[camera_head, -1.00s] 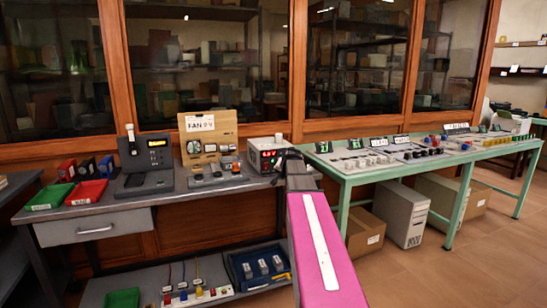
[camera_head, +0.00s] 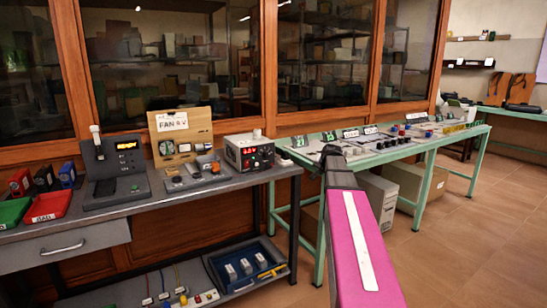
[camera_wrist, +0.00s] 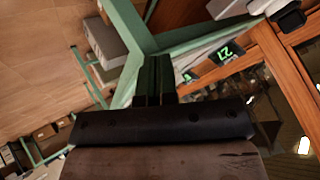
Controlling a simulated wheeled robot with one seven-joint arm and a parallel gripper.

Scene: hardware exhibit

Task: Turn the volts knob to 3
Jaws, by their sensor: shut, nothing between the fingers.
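The power supply is not clearly seen in that view.
The grey bench (camera_head: 110,215) also holds a fan board (camera_head: 182,138), a dark meter unit (camera_head: 112,170) and red and green trays. The green table (camera_head: 300,160) with several instruments stands behind my arm. Open floor (camera_head: 470,230) lies to the right.

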